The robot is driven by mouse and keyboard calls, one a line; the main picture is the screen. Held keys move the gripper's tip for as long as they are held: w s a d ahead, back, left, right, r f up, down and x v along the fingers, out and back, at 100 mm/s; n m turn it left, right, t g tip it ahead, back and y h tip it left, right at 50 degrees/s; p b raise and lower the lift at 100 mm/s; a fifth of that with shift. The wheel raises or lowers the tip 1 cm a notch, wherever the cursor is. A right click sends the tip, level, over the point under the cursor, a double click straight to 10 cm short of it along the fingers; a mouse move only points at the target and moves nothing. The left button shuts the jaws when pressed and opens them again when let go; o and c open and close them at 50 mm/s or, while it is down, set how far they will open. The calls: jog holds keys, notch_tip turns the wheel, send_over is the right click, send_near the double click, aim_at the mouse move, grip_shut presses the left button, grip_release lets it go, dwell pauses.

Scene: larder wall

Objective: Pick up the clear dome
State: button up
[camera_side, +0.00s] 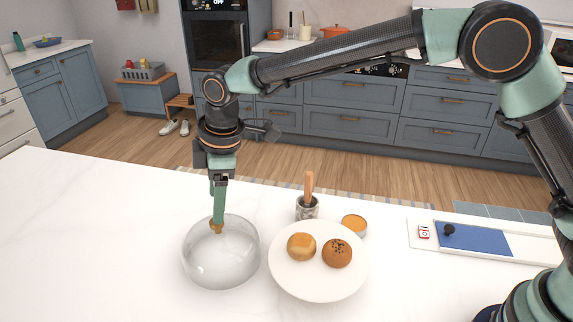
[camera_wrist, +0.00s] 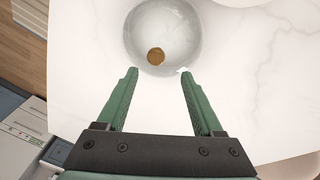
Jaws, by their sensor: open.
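The clear dome (camera_side: 222,264) is a see-through glass cover on the white counter, left of a plate. A brown round knob (camera_side: 216,227) shows at its top. In the wrist view the dome (camera_wrist: 180,28) is at the top centre, and its knob (camera_wrist: 155,57) lies just beyond the gap between the fingers. My gripper (camera_side: 218,221) points down over the dome, its tips close to the knob in the side view. My gripper (camera_wrist: 159,71) is open and empty in the wrist view. Whether a finger touches the knob cannot be told.
A white plate (camera_side: 318,288) with two buns stands close to the dome's right. Behind it are a mortar with a wooden pestle (camera_side: 308,190) and a small orange-filled bowl (camera_side: 354,224). A tray with a blue mat (camera_side: 475,238) is at the right. The counter to the left is clear.

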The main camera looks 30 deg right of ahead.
aim_at(220, 240)
jog(key=shift+w+d+x, duration=0.1)
jog(key=shift+w+x, duration=0.05)
jog(key=shift+x, duration=1.55)
jog(key=shift+w+d+x, duration=0.1)
jog(key=shift+w+x, duration=0.05)
jog(key=shift+x, duration=1.5)
grip_shut()
